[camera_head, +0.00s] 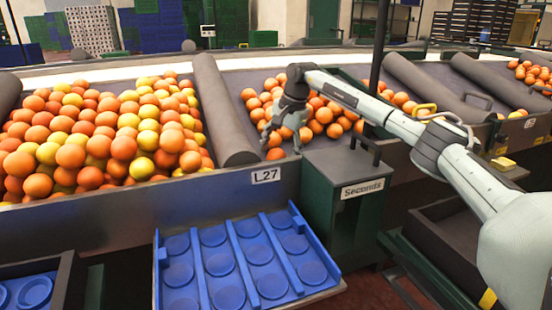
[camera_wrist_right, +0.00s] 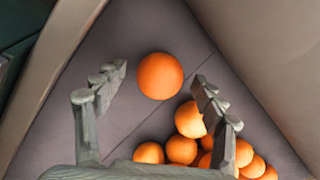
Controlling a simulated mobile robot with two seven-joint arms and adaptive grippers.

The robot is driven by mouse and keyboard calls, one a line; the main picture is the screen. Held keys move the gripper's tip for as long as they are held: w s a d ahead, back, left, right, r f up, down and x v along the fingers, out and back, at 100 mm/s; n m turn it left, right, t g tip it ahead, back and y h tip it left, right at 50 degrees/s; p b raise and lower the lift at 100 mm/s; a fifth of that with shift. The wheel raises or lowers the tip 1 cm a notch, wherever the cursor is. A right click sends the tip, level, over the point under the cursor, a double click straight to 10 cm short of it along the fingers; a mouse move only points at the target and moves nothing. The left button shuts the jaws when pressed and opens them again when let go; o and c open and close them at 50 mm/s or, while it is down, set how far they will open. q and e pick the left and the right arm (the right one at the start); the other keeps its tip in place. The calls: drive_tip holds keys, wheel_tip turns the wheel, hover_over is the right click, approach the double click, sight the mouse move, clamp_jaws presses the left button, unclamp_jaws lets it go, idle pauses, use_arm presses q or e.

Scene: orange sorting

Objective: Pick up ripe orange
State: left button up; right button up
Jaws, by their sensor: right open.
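My right gripper (camera_head: 281,144) reaches over the middle bin and is open and empty, fingers pointing down. In the right wrist view, a lone orange fruit (camera_wrist_right: 160,76) lies on the grey bin floor, framed between the two fingertips of the right gripper (camera_wrist_right: 160,80). I cannot tell how far above it the fingers are. More oranges (camera_wrist_right: 182,150) lie close by, partly hidden behind the right finger. In the head view, the middle bin's oranges (camera_head: 323,115) lie around the gripper, all orange in colour. My left gripper is not in view.
The left bin is heaped with yellow and orange fruit (camera_head: 95,135). A grey padded divider (camera_head: 222,110) separates the bins. A blue tray (camera_head: 245,262) with empty round pockets stands in front, beside a dark green box labelled "Seconds" (camera_head: 345,190).

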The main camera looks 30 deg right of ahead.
drive_tip(key=c, duration=1.3)
